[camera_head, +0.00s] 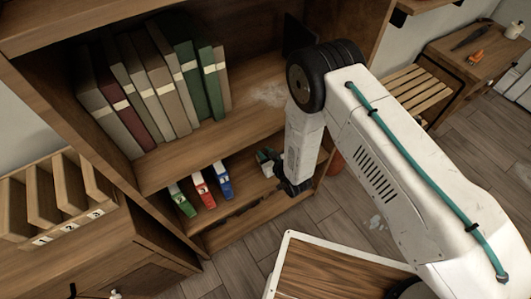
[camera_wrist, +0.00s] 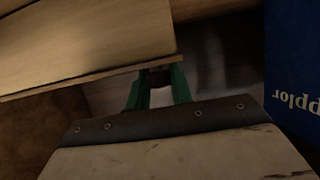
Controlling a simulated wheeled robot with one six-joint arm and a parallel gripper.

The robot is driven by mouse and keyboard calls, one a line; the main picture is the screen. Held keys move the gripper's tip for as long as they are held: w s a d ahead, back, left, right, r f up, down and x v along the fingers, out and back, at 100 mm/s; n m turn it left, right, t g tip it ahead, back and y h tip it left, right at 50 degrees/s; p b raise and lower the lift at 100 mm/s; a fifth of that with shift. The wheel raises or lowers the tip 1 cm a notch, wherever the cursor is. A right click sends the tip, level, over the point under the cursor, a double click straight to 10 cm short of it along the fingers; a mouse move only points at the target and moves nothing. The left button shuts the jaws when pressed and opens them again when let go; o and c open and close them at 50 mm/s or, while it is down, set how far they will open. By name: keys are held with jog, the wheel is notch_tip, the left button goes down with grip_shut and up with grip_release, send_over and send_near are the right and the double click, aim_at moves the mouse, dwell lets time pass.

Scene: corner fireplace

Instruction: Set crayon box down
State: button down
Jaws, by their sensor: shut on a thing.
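My gripper (camera_head: 280,177) reaches into the lower shelf bay of the wooden bookcase, to the right of a row of small boxes. It is shut on the crayon box, of which I can make out little: a small green and pale patch shows at the fingers in the head view, too small to read. In the wrist view my gripper's green fingers (camera_wrist: 157,92) show beyond the grey wrist plate, and what lies between them is dark. I cannot tell whether the held box touches the shelf.
Green (camera_head: 182,199), red (camera_head: 203,190) and blue (camera_head: 221,179) boxes stand on the lower shelf. A lettered blue box (camera_wrist: 296,70) is close on the right in the wrist view.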

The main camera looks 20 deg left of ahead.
jog(key=c, duration=1.2)
grip_release()
jog(key=shift+f, duration=0.1)
jog(key=shift+c, duration=0.2)
jog(key=shift+s+d+r, duration=0.1)
jog(key=shift+d+r, duration=0.05)
jog(key=shift+r, duration=0.05)
jog(key=v, duration=1.1)
jog(key=shift+s+d, duration=0.25)
